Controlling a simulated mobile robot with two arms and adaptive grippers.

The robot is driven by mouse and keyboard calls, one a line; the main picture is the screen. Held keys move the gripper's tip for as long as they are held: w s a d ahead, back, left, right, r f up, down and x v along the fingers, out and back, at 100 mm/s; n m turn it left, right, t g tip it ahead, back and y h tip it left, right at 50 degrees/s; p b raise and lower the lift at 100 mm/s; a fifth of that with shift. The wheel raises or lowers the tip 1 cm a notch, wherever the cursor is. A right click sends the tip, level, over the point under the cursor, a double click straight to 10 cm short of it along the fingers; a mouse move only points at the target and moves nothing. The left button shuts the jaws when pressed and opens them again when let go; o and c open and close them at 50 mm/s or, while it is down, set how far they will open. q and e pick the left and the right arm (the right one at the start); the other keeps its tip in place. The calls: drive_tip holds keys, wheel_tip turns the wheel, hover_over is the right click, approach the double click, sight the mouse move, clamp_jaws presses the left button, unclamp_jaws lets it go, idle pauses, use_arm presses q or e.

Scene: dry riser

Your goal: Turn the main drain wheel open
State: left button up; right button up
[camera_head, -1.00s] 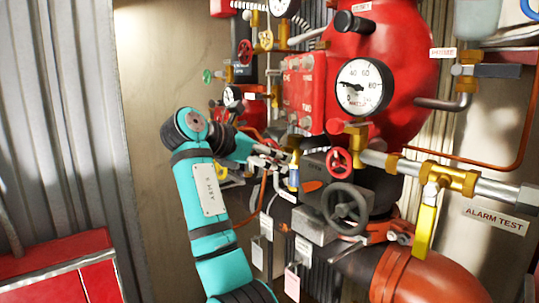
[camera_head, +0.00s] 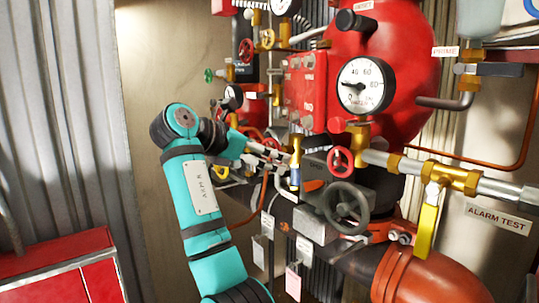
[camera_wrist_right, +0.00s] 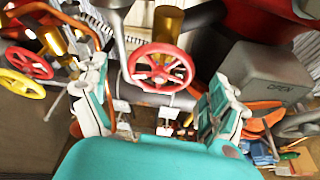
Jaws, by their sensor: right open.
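A red handwheel (camera_wrist_right: 160,68) faces my right gripper in the right wrist view, framed between its two spread fingers. No label on it can be read, and I cannot tell whether the fingers touch its rim. In the head view, my right gripper (camera_head: 270,154) reaches into the valves left of the grey box (camera_head: 316,168) marked OPEN, and is open and empty. Another red handwheel (camera_head: 340,159) sits right of the gripper under the gauge, and a larger dark grey handwheel (camera_head: 346,207) is below it. My left gripper is not in view.
Red and yellow wheels (camera_wrist_right: 22,83) sit close left of the gripper in the right wrist view. Pipes, a gauge (camera_head: 364,85), a yellow lever (camera_head: 425,230) and hanging tags (camera_head: 293,282) crowd the area. A red cabinet (camera_head: 55,265) stands lower left.

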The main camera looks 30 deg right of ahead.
drive_tip(key=v, duration=1)
drive_tip(key=shift+w+a, duration=0.1)
